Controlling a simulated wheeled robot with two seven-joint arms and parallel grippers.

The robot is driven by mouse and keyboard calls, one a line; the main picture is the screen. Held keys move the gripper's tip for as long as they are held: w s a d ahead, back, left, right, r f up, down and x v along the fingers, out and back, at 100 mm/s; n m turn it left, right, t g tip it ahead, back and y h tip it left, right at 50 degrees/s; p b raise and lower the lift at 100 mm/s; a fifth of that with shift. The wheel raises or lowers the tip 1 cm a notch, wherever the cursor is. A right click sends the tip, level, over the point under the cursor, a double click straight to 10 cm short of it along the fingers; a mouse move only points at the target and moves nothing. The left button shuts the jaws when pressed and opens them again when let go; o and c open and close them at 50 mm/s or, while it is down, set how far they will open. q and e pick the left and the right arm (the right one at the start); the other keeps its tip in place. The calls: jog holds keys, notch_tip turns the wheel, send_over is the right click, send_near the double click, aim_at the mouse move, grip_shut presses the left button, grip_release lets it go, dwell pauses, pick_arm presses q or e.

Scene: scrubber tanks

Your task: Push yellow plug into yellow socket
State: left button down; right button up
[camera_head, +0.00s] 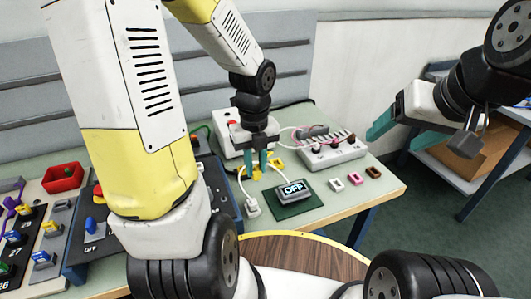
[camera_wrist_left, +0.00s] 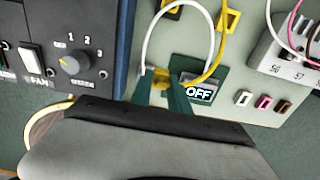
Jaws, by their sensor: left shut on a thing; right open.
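My left gripper (camera_head: 258,174) points down over the table, its teal fingers shut on the yellow plug. In the left wrist view the yellow plug (camera_wrist_left: 157,78) shows between the fingertips, with a white cable curving up from near it and a yellow cable running close by. In the head view the fingers partly hide the plug. My right gripper (camera_head: 390,130) is open and empty, off the table's right side.
A green board with an OFF display (camera_head: 293,188) lies beside the left gripper. White, pink (camera_head: 355,178) and brown small blocks sit to its right. A white box with cables (camera_head: 333,148) stands behind. A dark control panel (camera_wrist_left: 75,55) is on the left. A red bin (camera_head: 62,178) is far left.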

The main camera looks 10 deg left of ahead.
pick_arm(q)
jog(key=w+a, duration=0.7)
jog(key=w, duration=0.2)
jog(key=shift+f, duration=0.15)
dwell(0.5)
jog(key=shift+f, duration=2.2)
jog(key=shift+f, duration=0.35)
jog(key=shift+f, duration=0.55)
jog(key=c, duration=1.2)
grip_release()
jog(key=shift+o, duration=0.2)
